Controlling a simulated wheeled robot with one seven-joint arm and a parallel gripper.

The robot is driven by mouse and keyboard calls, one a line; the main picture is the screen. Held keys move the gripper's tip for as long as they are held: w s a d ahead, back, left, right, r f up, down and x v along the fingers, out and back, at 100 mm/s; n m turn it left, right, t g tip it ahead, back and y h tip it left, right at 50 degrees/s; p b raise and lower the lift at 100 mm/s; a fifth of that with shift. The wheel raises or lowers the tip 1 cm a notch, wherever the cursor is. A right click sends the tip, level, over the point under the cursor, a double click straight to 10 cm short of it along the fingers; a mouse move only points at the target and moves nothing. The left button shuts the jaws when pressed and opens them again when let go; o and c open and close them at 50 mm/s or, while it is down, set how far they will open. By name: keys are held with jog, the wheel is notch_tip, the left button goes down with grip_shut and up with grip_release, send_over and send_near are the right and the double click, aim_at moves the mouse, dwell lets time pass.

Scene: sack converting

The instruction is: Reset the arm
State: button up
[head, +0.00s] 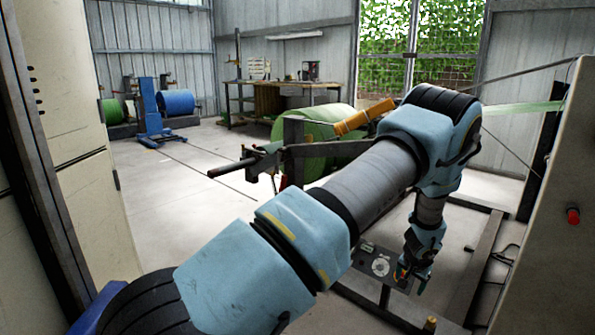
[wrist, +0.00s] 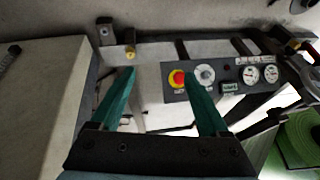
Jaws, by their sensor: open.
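My arm reaches across the head view from the lower left, bends at the upper right and hangs down. My gripper (head: 411,282) points down beside a dark control panel (head: 378,266). The control panel (wrist: 216,84) lies beyond the right finger, with a red and yellow button (wrist: 178,78), a pale dial (wrist: 205,75) and round gauges (wrist: 250,74). I cannot tell how far the fingertips are from the panel.
A green roll (head: 318,135) sits on a machine stand behind my arm. A beige cabinet with a red button (head: 573,216) stands at the right. Another cabinet (head: 68,85) is at the left. A workbench (head: 285,88) and a blue roll (head: 176,102) are at the back. Floor at left centre is clear.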

jog(key=a+r+n+g+y, duration=0.1)
jog(key=a+r+n, duration=0.1)
jog(key=a+r, duration=0.85)
jog(key=a+r+n+y, duration=0.1)
jog(key=a+r+n, duration=0.2)
jog(key=a+r, duration=0.7)
jog(key=s+a+r+n+g, duration=0.1)
jog(key=s+a+r+n, duration=0.15)
jog(key=s+a, duration=0.65)
jog(key=s+a+r+n+g, duration=0.1)
jog(key=s+a+r, duration=0.2)
jog(key=s+a, duration=0.55)
notch_tip(320, 180, up, 22)
jog(key=a+p, duration=0.2)
jog(key=p, duration=2)
jog(key=shift+w+r, duration=0.15)
jog(key=shift+w, duration=0.05)
